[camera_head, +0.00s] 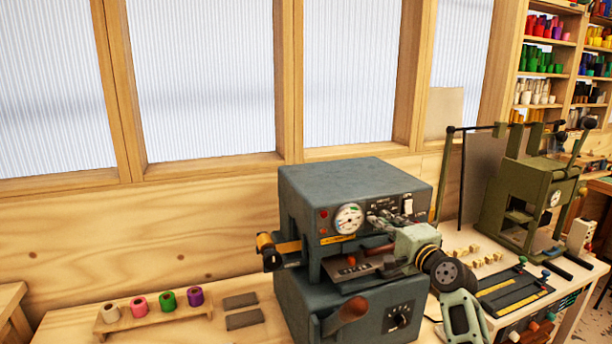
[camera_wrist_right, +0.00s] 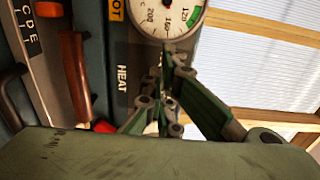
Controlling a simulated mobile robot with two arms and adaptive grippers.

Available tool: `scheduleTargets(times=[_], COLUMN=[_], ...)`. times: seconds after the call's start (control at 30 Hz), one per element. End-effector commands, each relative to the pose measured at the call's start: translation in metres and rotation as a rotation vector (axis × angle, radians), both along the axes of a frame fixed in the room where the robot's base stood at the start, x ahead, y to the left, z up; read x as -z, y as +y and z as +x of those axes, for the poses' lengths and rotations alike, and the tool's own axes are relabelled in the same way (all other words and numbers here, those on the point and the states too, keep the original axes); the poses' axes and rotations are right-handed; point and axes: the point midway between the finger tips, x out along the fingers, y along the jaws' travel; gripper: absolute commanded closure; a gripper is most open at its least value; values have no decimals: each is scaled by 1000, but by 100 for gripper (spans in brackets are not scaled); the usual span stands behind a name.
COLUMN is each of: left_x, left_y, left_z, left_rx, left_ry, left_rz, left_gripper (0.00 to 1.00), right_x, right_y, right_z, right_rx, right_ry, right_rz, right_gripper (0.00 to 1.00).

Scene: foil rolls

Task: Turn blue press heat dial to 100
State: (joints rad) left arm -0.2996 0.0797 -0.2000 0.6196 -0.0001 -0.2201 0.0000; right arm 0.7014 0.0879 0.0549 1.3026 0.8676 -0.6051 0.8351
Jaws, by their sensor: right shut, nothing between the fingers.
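The blue press (camera_head: 345,180) is a blue-grey machine on the bench. Its round white gauge (camera_head: 349,218) sits on the upper front panel and also shows in the right wrist view (camera_wrist_right: 168,15). A HEAT label (camera_wrist_right: 122,78) is on the panel beside the gauge in the wrist view. A black knob with a scale (camera_head: 397,318) is on the lower front; its setting is too small to read. My right gripper (camera_head: 376,222) is shut and empty in front of the upper panel, just right of the gauge. It covers part of that panel. My left gripper is out of view.
A gold foil roll (camera_head: 266,243) is on the press's left side. A wooden rack with several coloured rolls (camera_head: 139,307) and dark plates (camera_head: 243,318) lie to the left. A green press (camera_head: 527,190) stands right, with small wooden blocks (camera_head: 487,259) before it.

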Motion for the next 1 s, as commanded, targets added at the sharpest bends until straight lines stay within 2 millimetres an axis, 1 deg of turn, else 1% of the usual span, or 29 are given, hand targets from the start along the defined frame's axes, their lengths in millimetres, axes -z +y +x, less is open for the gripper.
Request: scheduleTargets(times=[0.03, 0.23, 0.33, 0.5, 0.73, 0.87, 1.0], left_x=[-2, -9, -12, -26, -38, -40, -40], left_y=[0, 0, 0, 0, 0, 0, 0], left_z=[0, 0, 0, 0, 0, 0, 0], left_rx=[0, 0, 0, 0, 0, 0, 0], left_ry=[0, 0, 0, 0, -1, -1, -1], left_rz=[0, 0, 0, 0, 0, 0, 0], left_gripper=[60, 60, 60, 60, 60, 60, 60], right_x=[-2, -2, -1, -2, -2, -1, 0], right_y=[-7, -1, -2, -7, -13, -16, -16], right_z=[1, -2, -6, -25, -50, -58, -59], right_rx=[15, 14, 14, 11, 6, 5, 4], right_ry=[-3, -2, 0, 2, 2, 2, 1], right_rz=[-2, -1, -2, -3, 0, 0, 1], right_gripper=[100, 100, 100, 100, 100, 100, 100])
